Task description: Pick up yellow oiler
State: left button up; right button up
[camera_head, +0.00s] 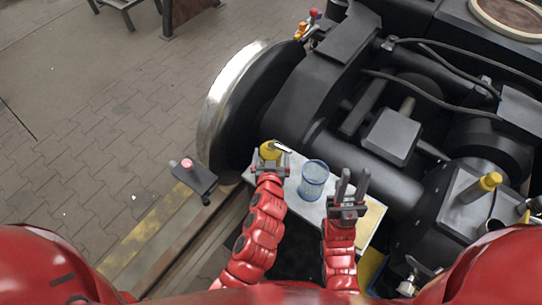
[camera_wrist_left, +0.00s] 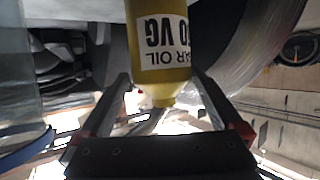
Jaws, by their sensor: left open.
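The yellow oiler (camera_head: 268,151) stands at the left end of a pale board (camera_head: 305,206), beside the large wheel. In the left wrist view the yellow oiler (camera_wrist_left: 160,22) fills the upper middle, with an upside-down gear oil label; its far end is cut off by the frame. My left gripper (camera_head: 271,163) is open at the oiler. In the wrist view its two fingers (camera_wrist_left: 163,82) lie on either side of the oiler, apart from it as far as I can tell. My right gripper (camera_head: 352,185) is open and empty, right of a blue mesh cup.
The metal wheel (camera_head: 222,103) rises behind the oiler. Dark bogie parts (camera_head: 392,137) fill the right. A small dark device with a pink knob (camera_head: 187,165) is at left.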

pick_arm(q)
jog(key=shift+f+x, duration=0.15)
jog(key=shift+x, duration=1.15)
jog(key=shift+f+x, duration=0.15)
jog(key=shift+x, duration=1.2)
jog(key=shift+s, duration=0.15)
grip_shut()
